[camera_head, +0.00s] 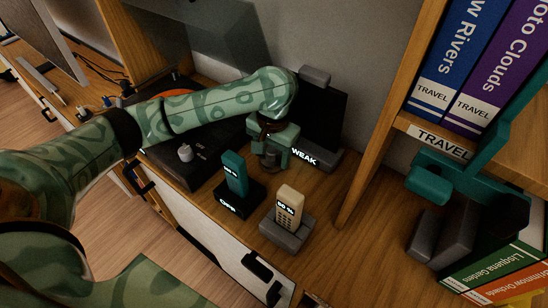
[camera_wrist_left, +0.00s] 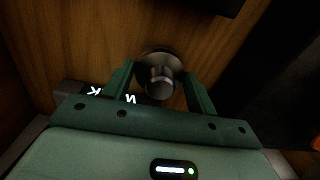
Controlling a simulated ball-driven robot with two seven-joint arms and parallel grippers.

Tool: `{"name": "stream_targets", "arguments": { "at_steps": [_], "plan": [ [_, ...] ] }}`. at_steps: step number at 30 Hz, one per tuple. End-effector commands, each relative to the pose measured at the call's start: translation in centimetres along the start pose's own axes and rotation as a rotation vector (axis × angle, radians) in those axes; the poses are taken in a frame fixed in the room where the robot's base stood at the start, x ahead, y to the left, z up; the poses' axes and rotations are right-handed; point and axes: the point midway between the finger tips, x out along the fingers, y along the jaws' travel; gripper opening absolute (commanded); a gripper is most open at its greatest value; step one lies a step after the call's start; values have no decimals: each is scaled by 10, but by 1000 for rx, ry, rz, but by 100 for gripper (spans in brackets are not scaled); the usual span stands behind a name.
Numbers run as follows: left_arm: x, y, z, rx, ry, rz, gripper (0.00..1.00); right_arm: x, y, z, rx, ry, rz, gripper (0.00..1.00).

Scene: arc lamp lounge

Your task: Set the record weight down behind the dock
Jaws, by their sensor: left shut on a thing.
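My left gripper (camera_head: 270,140) is low over the wooden cabinet top, in front of a dark panel. In the left wrist view, its two green fingers (camera_wrist_left: 160,85) are shut on the record weight (camera_wrist_left: 160,80), a round, shiny dark metal piece. The fingers and wrist partly hide it in the head view; I cannot tell whether it touches the wood. A black dock (camera_head: 240,201) holding a teal handset (camera_head: 235,172) is in front of the gripper. A grey dock (camera_head: 284,238) with a cream handset (camera_head: 290,207) is nearer. My right gripper is not clearly visible.
A dark upright panel (camera_head: 324,115) with a base marked WEAK stands right beside the gripper. A black record player (camera_head: 165,160) is to the left. A bookshelf (camera_head: 380,120) rises at right, with a teal and dark structure (camera_head: 490,215) before it. Bare wood shows around the docks.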

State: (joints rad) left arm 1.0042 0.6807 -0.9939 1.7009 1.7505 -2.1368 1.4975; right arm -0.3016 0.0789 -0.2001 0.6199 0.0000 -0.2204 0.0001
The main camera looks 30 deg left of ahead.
Motion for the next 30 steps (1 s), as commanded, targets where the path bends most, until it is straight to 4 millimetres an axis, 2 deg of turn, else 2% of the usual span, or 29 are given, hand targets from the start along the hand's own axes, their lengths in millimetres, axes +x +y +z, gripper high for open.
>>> {"name": "stream_targets", "arguments": {
  "at_steps": [1,2,3,11,12,14,15,24,26,30],
  "plan": [
    [13,1,0,0,-5,1,24,8,-1,3,0,-8,-2,0],
    [13,1,0,0,-4,1,24,8,-1,3,0,-8,-2,0],
    [11,0,0,0,-1,1,20,7,0,2,0,-6,-2,0],
    [9,0,0,-2,0,0,19,3,0,-1,1,0,0,0],
    [10,0,0,-2,0,0,60,3,0,-1,1,0,0,0],
    [10,0,0,-2,0,1,77,4,0,-1,1,0,0,0],
    [10,0,0,-2,0,0,79,4,0,-1,1,0,0,0],
    [9,0,0,0,0,0,79,7,0,1,1,-3,-1,0],
    [-2,0,0,0,2,-1,79,-1,1,-2,0,3,2,0],
    [-36,0,0,-1,9,-1,79,-24,4,-10,0,24,9,0]
  ]
}}
